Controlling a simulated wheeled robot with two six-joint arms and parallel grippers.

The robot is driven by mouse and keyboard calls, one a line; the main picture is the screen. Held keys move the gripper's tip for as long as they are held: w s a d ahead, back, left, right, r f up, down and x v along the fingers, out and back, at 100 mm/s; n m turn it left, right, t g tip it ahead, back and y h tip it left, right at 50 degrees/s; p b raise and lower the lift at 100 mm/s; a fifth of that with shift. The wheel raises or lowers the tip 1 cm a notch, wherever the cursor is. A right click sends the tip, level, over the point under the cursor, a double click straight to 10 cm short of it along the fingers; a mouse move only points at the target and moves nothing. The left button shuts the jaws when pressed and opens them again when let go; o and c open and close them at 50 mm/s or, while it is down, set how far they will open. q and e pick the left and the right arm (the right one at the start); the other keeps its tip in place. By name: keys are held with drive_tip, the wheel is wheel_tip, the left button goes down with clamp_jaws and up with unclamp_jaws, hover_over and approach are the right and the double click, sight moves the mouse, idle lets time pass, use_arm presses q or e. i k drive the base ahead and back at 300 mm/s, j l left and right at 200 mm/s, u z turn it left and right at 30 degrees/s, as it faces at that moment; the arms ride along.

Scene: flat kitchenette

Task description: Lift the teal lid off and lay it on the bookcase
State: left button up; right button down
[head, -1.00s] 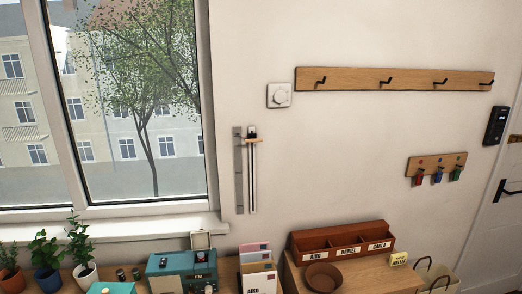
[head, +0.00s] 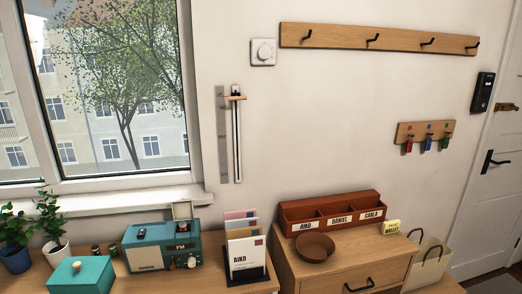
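The teal lid (head: 80,273) with a small pale knob sits on a teal box at the lower left of the head view, on a wooden surface (head: 130,284) below the window. The lower part of the box is cut off by the picture's edge. I cannot tell from this view whether the wooden surface is the top of the bookcase. Neither of my grippers shows.
A teal radio (head: 161,248), a letter holder (head: 246,250) and potted plants (head: 54,225) crowd the same surface. To the right, a wooden cabinet (head: 370,251) bears a brown bowl (head: 315,247) and a name-labelled sorter (head: 330,212). A paper bag (head: 428,265) stands beside it.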

sight(83, 270)
drive_tip(key=u, duration=1.3)
drive_tip(key=l+u, duration=0.15)
drive_tip(key=l, duration=0.55)
drive_tip(key=k+l+u, duration=0.15)
drive_tip(key=l, duration=0.5)
